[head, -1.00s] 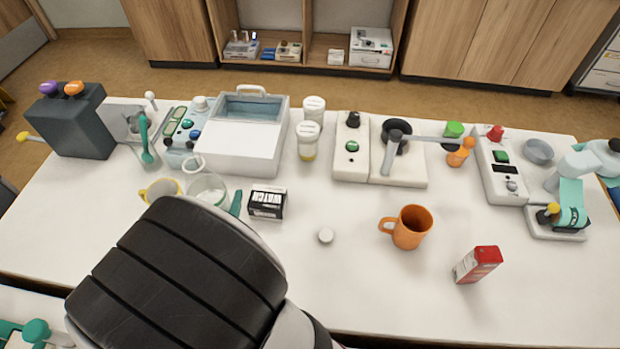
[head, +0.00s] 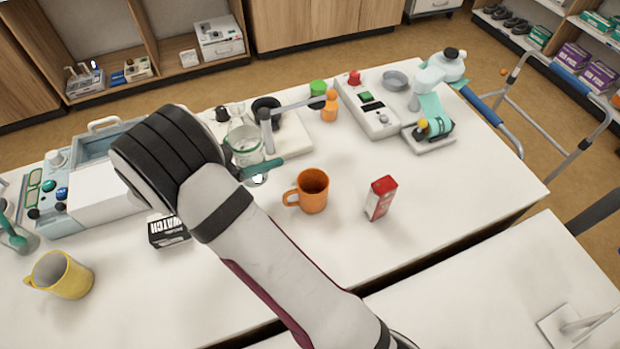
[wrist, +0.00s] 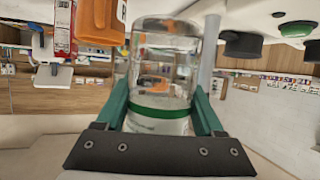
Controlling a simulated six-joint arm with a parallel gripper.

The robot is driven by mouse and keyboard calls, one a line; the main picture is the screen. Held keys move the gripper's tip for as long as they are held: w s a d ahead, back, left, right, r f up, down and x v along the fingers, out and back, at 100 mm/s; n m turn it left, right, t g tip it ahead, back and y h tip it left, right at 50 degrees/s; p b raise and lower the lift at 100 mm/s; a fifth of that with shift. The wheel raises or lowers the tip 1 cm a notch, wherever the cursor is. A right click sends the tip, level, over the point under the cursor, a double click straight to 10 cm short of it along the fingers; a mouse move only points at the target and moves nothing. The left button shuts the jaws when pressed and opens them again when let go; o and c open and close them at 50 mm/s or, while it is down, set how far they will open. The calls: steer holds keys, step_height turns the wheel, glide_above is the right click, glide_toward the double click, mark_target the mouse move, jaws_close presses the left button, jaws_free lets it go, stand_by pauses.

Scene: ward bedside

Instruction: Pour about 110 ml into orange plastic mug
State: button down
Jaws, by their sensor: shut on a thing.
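My gripper (head: 254,166) is shut on a clear glass vessel (head: 243,142) with a green band, held up left of the orange mug. In the wrist view the vessel (wrist: 165,75) stands between my two teal fingers (wrist: 160,108). Clear contents seem to show in it, but I cannot tell the level. The orange plastic mug (head: 313,192) stands upright on the table, handle to the left, apart from the vessel. Its inside looks empty from here. Part of the mug (wrist: 97,22) shows at the upper left of the wrist view.
A red and white carton (head: 380,198) stands right of the mug. A black box (head: 168,232) and a yellow mug (head: 62,275) are at left. A device with a swing arm (head: 290,135) stands behind. The table in front of the mug is clear.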

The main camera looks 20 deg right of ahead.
steer(key=d, duration=0.1)
steer(key=d+m+g, duration=0.1)
steer(key=shift+s+d+f+m+g+h, duration=0.3)
steer(key=shift+d+g, duration=0.1)
steer(key=shift+a+f, duration=0.1)
steer(key=shift+f, duration=0.05)
